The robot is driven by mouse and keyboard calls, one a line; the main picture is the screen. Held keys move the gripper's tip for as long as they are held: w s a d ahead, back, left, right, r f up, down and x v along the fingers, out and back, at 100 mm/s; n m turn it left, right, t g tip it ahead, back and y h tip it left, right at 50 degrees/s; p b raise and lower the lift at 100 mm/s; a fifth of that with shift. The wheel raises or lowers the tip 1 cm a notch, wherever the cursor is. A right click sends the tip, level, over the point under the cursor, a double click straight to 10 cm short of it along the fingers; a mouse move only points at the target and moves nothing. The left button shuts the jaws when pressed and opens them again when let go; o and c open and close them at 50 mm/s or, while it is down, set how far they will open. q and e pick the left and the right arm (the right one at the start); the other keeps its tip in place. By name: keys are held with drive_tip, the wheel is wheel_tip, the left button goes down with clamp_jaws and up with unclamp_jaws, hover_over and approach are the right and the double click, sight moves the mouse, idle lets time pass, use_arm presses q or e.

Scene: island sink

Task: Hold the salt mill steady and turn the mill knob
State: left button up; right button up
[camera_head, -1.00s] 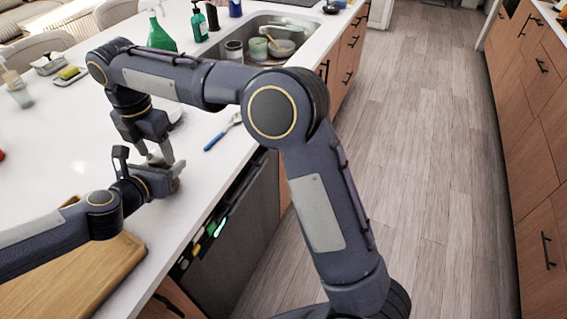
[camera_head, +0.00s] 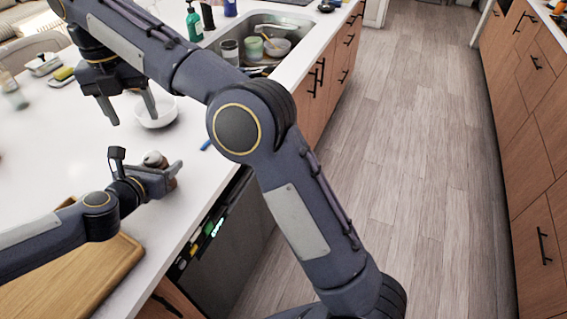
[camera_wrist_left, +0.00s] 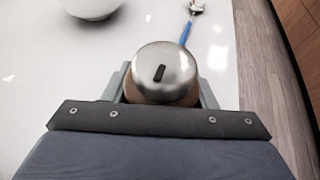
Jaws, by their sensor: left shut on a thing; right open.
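The salt mill has a round silver knob (camera_wrist_left: 163,68) with a dark slot on top and a brown body below it. In the left wrist view it stands between the fingers of my left gripper (camera_wrist_left: 161,88), which is shut on it. In the head view the knob (camera_head: 154,159) shows above my left gripper (camera_head: 168,176), and most of the mill body is hidden. My right gripper (camera_head: 132,108) is open and empty, above and behind the mill, apart from the knob, with its fingers in front of a white bowl.
The white bowl (camera_head: 156,113) stands on the counter behind the mill, and also shows in the left wrist view (camera_wrist_left: 92,6). A blue-handled utensil (camera_wrist_left: 187,30) lies near the counter edge. A wooden board (camera_head: 95,270) lies in front. The sink (camera_head: 262,35) is at the back.

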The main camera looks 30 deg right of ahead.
drive_tip(key=s+d+r+m+t+y, duration=0.1)
drive_tip(key=s+d+m, duration=0.3)
drive_tip(key=d+m, duration=0.4)
drive_tip(key=s+d+r+m+t+y, duration=0.1)
drive_tip(key=s+d+m, duration=0.2)
drive_tip(key=d+m, duration=0.45)
drive_tip(key=s+d+f+m+t+y, duration=0.1)
drive_tip(key=s+d+f+m, duration=0.1)
drive_tip(key=s+f+m, duration=0.2)
drive_tip(key=s+d+f+m+t+y, duration=0.1)
drive_tip(key=s+d+f+m, duration=0.2)
drive_tip(key=s+m, duration=0.8)
drive_tip(key=f+m, duration=0.1)
drive_tip(key=m, duration=0.5)
drive_tip(key=shift+f, duration=0.2)
drive_tip(key=shift+m, duration=0.25)
